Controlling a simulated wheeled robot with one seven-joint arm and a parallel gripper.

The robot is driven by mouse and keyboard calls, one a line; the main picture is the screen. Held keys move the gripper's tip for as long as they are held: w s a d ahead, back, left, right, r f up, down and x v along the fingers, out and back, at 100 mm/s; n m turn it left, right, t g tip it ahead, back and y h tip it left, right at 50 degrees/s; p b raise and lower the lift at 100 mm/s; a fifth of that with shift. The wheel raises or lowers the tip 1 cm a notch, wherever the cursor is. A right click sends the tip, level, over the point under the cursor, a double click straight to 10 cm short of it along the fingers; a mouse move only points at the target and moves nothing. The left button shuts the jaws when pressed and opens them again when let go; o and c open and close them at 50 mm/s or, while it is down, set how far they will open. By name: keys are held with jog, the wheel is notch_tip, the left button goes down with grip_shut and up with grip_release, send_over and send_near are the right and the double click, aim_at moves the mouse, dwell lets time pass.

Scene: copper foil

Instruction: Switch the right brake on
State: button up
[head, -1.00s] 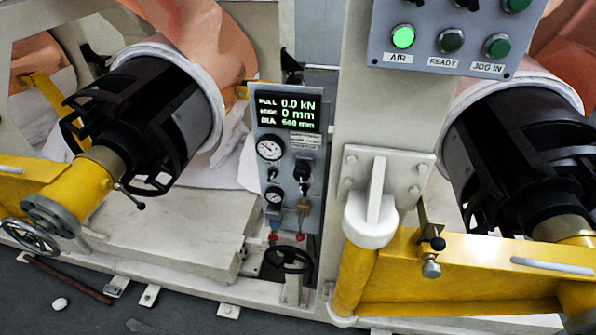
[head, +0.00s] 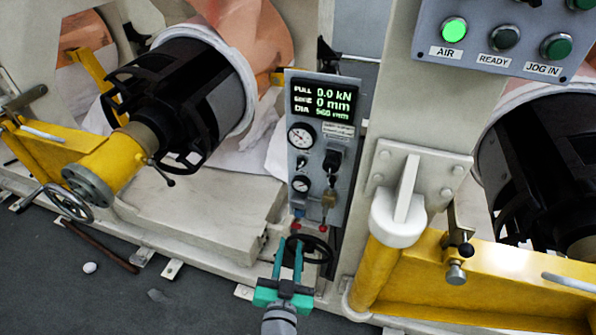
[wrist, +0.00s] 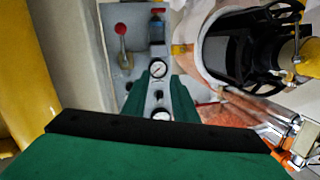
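A grey control panel (head: 340,140) stands between the spools, with a lit display, an upper gauge (head: 300,136), a lower gauge (head: 300,184) and several small controls. No label reading right brake is legible, so I cannot tell which control it is. A small black knob (head: 301,161) sits between the gauges; it also shows in the wrist view (wrist: 158,95). My gripper (head: 290,241), with teal fingers, is in front of the panel's lower end. In the wrist view my gripper (wrist: 159,85) has its fingers apart, with the gauges between them and nothing held.
A black handwheel (head: 312,248) lies behind my gripper. A red-knobbed lever (wrist: 121,30) is on the panel. A white post (head: 410,120) and yellow arm (head: 440,280) stand to the right. The left spool (head: 180,95) is beside the panel.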

aim_at(299, 168)
jog(key=w+a+r+m+h, duration=0.1)
jog(key=w+r+m+h, duration=0.3)
jog(key=w+r+m, duration=0.5)
jog(key=w+d+n, duration=0.1)
jog(key=w, duration=0.2)
jog(key=w+d+r+n, duration=0.1)
jog(key=w, duration=0.2)
jog(key=w+d+r, duration=0.1)
jog(key=w, duration=0.1)
jog(key=shift+w+r+n, duration=0.15)
jog(key=shift+w+n, duration=0.25)
grip_shut()
